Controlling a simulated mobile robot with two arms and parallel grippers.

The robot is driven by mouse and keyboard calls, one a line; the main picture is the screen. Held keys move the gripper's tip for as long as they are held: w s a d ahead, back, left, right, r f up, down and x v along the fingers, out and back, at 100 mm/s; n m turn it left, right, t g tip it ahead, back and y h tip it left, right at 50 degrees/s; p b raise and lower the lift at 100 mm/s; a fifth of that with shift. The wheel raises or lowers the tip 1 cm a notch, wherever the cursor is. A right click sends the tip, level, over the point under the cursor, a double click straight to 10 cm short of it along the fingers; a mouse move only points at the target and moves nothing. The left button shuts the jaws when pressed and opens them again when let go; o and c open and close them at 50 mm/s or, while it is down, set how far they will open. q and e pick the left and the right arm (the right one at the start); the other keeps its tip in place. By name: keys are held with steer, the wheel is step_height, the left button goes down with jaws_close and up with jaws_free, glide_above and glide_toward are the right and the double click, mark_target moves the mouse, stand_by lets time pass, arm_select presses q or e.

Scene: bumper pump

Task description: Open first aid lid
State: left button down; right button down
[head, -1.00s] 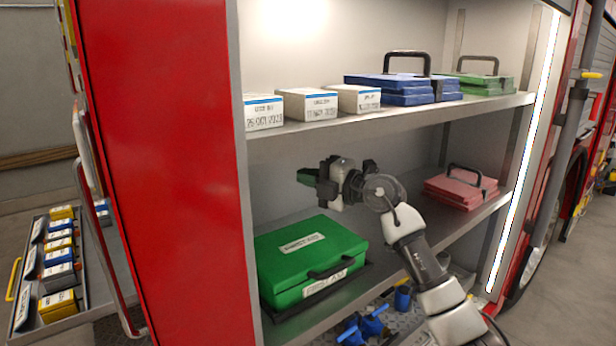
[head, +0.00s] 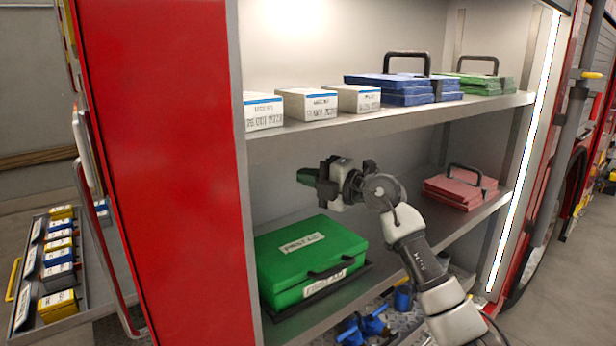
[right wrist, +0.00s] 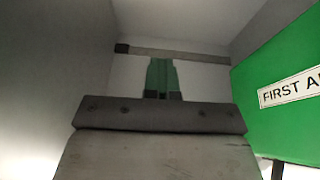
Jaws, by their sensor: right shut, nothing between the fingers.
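The green first aid case (head: 308,258) lies on the lower shelf at the left, with its lid down and a black handle (head: 331,271) at its front. Its label also shows on the green case in the right wrist view (right wrist: 275,70), at the right edge. My right gripper (head: 306,176) is above the case, apart from it, pointing left toward the inner side wall. Its green fingers are together and empty. They also show together in the right wrist view (right wrist: 160,76). My left gripper is in neither view.
The upper shelf (head: 400,113) holds white boxes (head: 308,104), a blue case (head: 392,88) and a green case (head: 485,84). Red plates (head: 460,188) with a black handle lie to the right on the lower shelf. A red panel (head: 165,170) stands left of the compartment. Blue fittings (head: 365,326) lie below.

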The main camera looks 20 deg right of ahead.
steer(key=c, duration=1.8)
jaws_free()
steer(key=shift+c, duration=0.2)
steer(key=o, duration=0.7)
steer(key=b+v, duration=0.4)
steer(key=v, duration=0.7)
